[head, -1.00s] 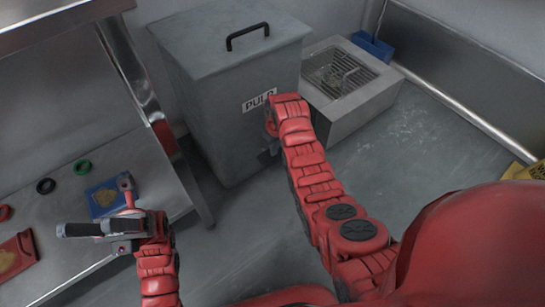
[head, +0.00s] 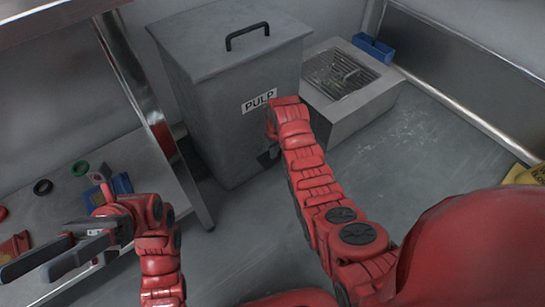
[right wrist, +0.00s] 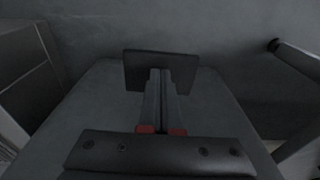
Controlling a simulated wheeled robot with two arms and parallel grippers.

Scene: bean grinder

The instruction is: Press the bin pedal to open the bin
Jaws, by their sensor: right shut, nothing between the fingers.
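The grey bin (head: 215,95) with a PULP label stands against the back wall in the head view. Its lid (head: 230,38), with a black handle, is down. The dark flat pedal (right wrist: 136,70) shows in the right wrist view, low by the bin. My right gripper (right wrist: 160,74) is shut and empty, its fingertips over the pedal; I cannot tell whether they touch it. In the head view my right arm mostly hides the gripper and pedal. My left gripper (head: 42,266) is open and empty above the steel bench at the left.
A steel box with a grille (head: 350,90) stands right of the bin, with a blue tray (head: 373,48) behind it. Open floor lies to the right.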

